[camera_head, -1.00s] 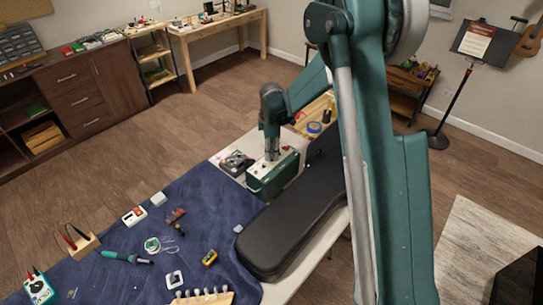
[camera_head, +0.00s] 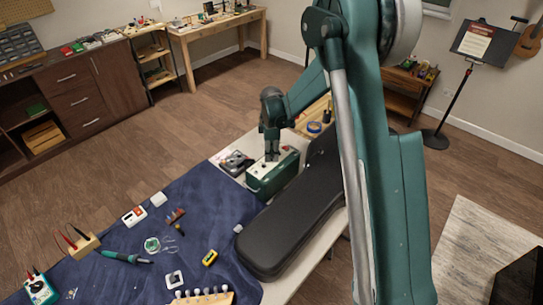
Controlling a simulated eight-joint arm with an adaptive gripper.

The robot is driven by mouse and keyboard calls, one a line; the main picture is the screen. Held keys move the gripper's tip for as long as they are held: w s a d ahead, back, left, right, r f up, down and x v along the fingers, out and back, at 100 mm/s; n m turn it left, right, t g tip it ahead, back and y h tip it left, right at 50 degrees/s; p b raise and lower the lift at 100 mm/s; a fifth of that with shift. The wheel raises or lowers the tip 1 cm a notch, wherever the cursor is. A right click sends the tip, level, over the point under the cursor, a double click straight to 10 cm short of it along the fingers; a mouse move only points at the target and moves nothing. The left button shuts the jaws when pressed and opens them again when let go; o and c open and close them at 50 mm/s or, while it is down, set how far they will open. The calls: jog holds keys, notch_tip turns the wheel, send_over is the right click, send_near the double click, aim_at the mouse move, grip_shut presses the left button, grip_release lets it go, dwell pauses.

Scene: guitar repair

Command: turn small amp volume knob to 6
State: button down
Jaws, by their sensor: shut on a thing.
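The small amp (camera_head: 262,186) is a dark green box with a pale top panel. It stands on the bench between the blue mat and the black guitar case. My gripper (camera_head: 271,157) points straight down at the amp's top panel and is shut on a small knob there. The knob itself is hidden by the fingers, and its pointer and number marks are too small to read.
The black case (camera_head: 290,225) lies close along the amp's right side. A dark device (camera_head: 236,162) sits to its left. The blue mat (camera_head: 205,215) holds several small tools and parts. A wooden tray (camera_head: 313,118) with tape is behind.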

jog(key=m+b, duration=0.3)
jog(key=m, duration=0.2)
jog(key=shift+f, duration=0.15)
jog(key=m+b, duration=0.2)
jog(key=m, duration=0.4)
jog(key=shift+m+b, duration=0.3)
jog(key=shift+b, duration=0.05)
jog(key=m+b, duration=0.1)
jog(key=m, duration=0.5)
jog(key=shift+b, duration=0.3)
jog(key=m+b, duration=0.1)
jog(key=m, duration=0.5)
jog(key=c, duration=2.7)
grip_release()
